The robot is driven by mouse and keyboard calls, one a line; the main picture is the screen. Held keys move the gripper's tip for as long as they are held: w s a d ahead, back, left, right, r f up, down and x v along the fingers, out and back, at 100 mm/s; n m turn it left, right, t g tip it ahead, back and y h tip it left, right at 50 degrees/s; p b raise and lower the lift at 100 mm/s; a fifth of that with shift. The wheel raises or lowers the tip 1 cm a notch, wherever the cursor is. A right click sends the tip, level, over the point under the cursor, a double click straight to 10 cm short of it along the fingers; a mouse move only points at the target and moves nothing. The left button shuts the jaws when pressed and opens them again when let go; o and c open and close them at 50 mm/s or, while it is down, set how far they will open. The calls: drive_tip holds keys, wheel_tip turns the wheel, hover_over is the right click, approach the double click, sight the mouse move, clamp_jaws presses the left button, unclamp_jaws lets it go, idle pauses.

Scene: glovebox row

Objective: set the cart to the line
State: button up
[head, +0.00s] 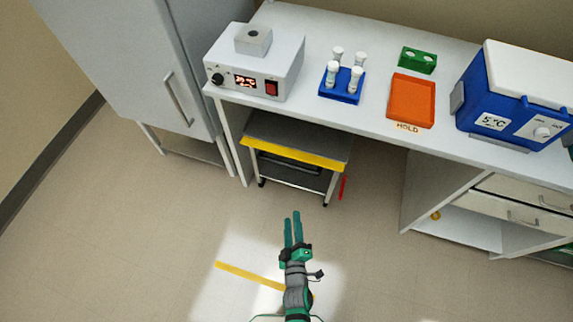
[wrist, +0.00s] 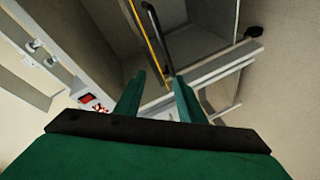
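The cart (head: 285,130) is a low grey unit with a yellow front edge, a dark handle bar below it and small casters. It stands under the bench, between the bench leg and an open bay. The line (head: 240,271) is a yellow strip on the floor in front of the cart, partly hidden by my arm. My gripper (head: 292,214) has green fingers, is empty and sits between the line and the cart, apart from the cart in the head view. In the wrist view my gripper (wrist: 160,76) is open, with the cart's dark handle (wrist: 153,32) beyond the fingertips.
The bench (head: 310,110) carries a heater box (head: 290,65), a blue tube rack (head: 340,92), an orange tray (head: 411,100), a green block (head: 417,60) and a blue cooler (head: 500,95). A red strip (head: 342,188) is beside the cart. A cabinet (head: 140,60) stands left. Open floor lies in front.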

sight(287, 165)
drive_tip(key=w+f+n, duration=0.2)
drive_tip(key=w, duration=0.7)
drive_tip(key=w+a+f+n, duration=0.1)
drive_tip(key=w+f+n, duration=0.1)
drive_tip(key=w, duration=0.7)
drive_tip(key=w+a+f+n, duration=0.1)
drive_tip(key=w+f+n, duration=0.1)
drive_tip(key=w, duration=0.7)
drive_tip(key=shift+w+f+y, duration=0.1)
drive_tip(key=shift+f+y, duration=0.2)
drive_tip(key=shift+f, duration=0.2)
clamp_jaws()
